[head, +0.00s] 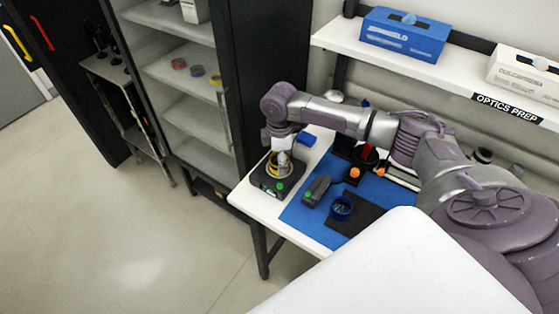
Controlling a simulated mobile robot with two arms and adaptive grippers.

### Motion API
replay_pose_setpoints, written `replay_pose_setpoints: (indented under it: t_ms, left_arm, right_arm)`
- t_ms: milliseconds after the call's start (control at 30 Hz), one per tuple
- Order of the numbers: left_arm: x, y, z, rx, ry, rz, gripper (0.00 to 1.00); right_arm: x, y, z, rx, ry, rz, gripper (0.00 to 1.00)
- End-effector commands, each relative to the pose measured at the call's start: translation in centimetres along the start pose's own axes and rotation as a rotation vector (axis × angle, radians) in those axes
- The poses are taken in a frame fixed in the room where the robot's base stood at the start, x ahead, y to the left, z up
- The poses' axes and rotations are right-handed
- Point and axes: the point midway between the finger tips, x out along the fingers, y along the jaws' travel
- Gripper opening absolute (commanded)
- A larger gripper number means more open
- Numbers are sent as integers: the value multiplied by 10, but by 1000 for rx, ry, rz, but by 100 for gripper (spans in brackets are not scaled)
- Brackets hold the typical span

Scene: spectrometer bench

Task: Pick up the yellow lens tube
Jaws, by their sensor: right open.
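The yellow lens tube (271,166) stands on a dark box-shaped device (268,185) at the left end of the bench. Only part of its yellow ring shows, because my right gripper (283,165) is in front of it. My right arm reaches across from the right and the gripper points down at the tube, right over or around it. Its jaws are open; whether they touch the tube I cannot tell. My left gripper is out of view.
A blue mat (299,213) on the bench holds a grey device (317,190), a blue ring-shaped part (342,207) and a dark pad (358,220). A small blue block (306,139) lies behind the gripper. A shelf (460,79) with boxes is above; a cabinet (180,100) stands left.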

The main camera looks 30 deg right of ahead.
Motion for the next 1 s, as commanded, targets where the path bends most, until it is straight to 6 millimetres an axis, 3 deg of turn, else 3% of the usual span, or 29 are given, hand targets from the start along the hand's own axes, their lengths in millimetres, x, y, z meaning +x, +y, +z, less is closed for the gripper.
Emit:
replay_pose_setpoints:
  t_ms: [133, 433, 767, 1000]
  left_arm:
    - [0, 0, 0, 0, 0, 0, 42]
    - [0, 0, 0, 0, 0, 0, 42]
    - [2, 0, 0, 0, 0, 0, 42]
    - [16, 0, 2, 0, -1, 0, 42]
  right_arm:
    - [0, 0, 0, -1, 0, 0, 68]
    - [0, 0, 0, -1, 0, 0, 18]
    - [-3, 0, 0, -1, 1, 1, 17]
    - [-31, 2, -1, -1, 3, 5, 17]
